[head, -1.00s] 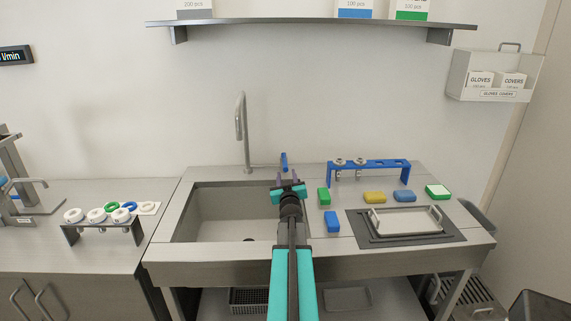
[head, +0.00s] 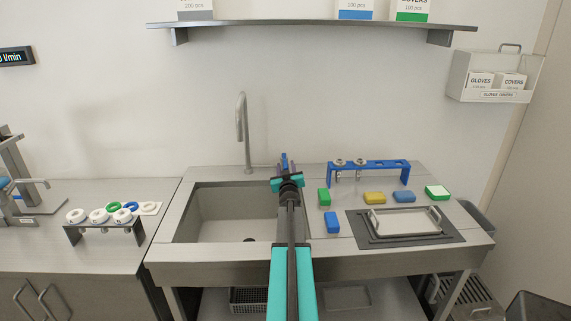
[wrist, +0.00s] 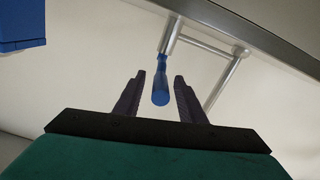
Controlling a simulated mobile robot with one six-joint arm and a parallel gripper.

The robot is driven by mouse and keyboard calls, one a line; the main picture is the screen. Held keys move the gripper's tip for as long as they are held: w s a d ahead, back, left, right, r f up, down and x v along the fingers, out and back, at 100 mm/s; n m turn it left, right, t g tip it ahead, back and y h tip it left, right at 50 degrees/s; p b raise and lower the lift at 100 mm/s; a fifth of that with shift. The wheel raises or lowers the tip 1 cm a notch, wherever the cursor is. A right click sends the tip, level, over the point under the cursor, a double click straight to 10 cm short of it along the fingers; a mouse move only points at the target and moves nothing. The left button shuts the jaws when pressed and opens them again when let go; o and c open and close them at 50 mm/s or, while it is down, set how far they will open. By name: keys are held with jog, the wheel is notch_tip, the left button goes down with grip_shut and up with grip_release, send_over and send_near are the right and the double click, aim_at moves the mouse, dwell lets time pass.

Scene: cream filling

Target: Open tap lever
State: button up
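The blue tap lever (head: 284,158) stands at the back edge of the sink counter, right of the tall grey tap spout (head: 244,130). My gripper (head: 285,166) is at the lever, its arm reaching over the right side of the sink. In the wrist view, my gripper (wrist: 159,76) is open, with one dark finger on each side of the blue lever (wrist: 160,94). Gaps show between lever and fingers, so it is not clamped. The lever joins a grey metal pipe (wrist: 172,36). In the head view, my gripper partly hides the lever's lower part.
The sink basin (head: 205,215) lies left of my arm. A wall shelf (head: 310,23) is above.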

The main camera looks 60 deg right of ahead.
aim_at(286, 161)
jog(key=shift+p+x, duration=0.35)
jog(key=shift+x, duration=1.5)
jog(key=shift+c, duration=0.2)
grip_shut()
